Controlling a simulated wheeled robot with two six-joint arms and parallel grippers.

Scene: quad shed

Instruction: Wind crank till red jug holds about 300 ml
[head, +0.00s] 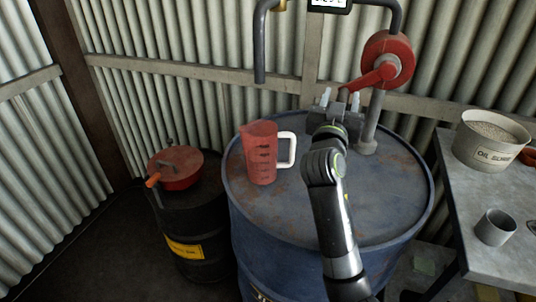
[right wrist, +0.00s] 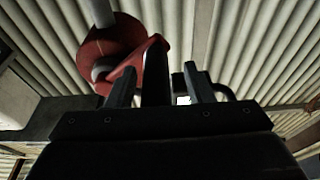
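The red jug (head: 262,158), with a white handle and dark marks, stands upright on the blue drum (head: 290,215). The grey spout pipe (head: 260,60) ends above it. I cannot make out any liquid level. The red crank (head: 376,76) is on the pump; its arm slopes down-left, and it also shows in the right wrist view (right wrist: 135,66). My right gripper (head: 340,98) is at the crank's outer end. In the right wrist view the dark crank grip (right wrist: 156,75) stands between its spread fingers, with gaps showing beside it. My left gripper is out of view.
A small display (head: 328,4) above is cut off by the frame. A black drum (head: 190,225) with a red funnel lid (head: 178,170) stands left. The bench (head: 462,215) at right holds a tub (head: 490,140) and a grey cup (head: 496,228).

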